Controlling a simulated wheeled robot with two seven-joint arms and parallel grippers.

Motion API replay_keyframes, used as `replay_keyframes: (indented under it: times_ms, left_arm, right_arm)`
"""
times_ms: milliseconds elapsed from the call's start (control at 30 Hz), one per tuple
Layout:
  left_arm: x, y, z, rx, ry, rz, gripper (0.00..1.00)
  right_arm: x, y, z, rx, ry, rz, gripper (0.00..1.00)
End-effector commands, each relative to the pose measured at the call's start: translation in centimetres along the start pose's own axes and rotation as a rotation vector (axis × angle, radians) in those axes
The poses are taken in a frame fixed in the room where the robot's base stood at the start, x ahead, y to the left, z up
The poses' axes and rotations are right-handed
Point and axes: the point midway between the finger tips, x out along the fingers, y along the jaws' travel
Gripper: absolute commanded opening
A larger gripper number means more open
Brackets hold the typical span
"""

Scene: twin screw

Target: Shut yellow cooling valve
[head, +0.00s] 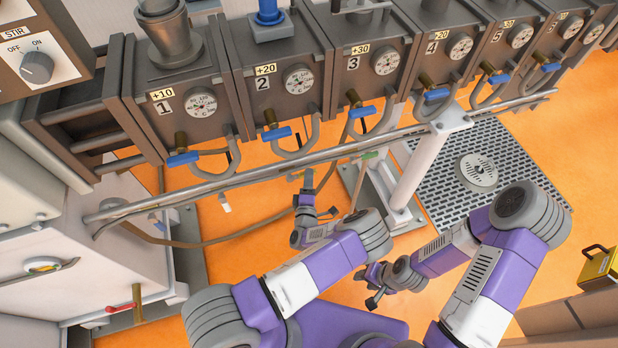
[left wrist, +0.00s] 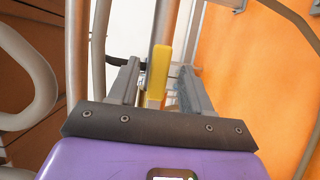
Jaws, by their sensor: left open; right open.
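The yellow valve handle (left wrist: 158,72) stands upright in the left wrist view, between the two fingers of my left gripper (left wrist: 160,85). The fingers are open, with a gap on each side of the handle. In the head view my left gripper (head: 307,188) is below the long pipe, under the boxes numbered 2 and 3. The yellow handle is too small or hidden to make out clearly there. My right gripper (head: 373,284) is open and empty, low over the orange floor, away from the valves.
Several numbered grey boxes with gauges and blue valves (head: 184,158) line the back. A long metal pipe (head: 240,178) runs beneath them. A green handle (head: 370,155) is near a white post (head: 412,165). A red valve (head: 122,308) is at lower left. A floor grate (head: 430,185) lies right.

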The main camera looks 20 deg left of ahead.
Motion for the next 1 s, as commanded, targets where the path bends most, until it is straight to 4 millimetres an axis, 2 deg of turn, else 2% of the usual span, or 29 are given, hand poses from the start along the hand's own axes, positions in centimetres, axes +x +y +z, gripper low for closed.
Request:
replay_keyframes:
  times_ms: [133,433,700,767,1000]
  left_arm:
    - [1.25,-0.02,-0.03,-0.001,0.001,0.0,0.49]
    - [1.48,0.04,-0.05,0.0,0.002,-0.001,0.49]
    - [1.46,0.03,-0.06,0.0,0.002,-0.001,0.08]
    - [1.45,0.03,-0.05,0.0,0.002,-0.001,0.0]
    - [1.47,0.01,-0.08,0.0,0.002,-0.001,0.0]
  right_arm:
    - [0.31,0.12,-0.01,0.0,0.0,0.0,0.43]
    - [0.3,0.11,0.0,0.0,0.0,0.0,0.43]
    - [0.3,0.11,-0.01,0.0,0.0,0.0,0.43]
    - [0.3,0.11,-0.01,0.0,0.0,0.0,0.43]
    - [0.3,0.11,-0.01,0.0,0.0,0.0,0.43]
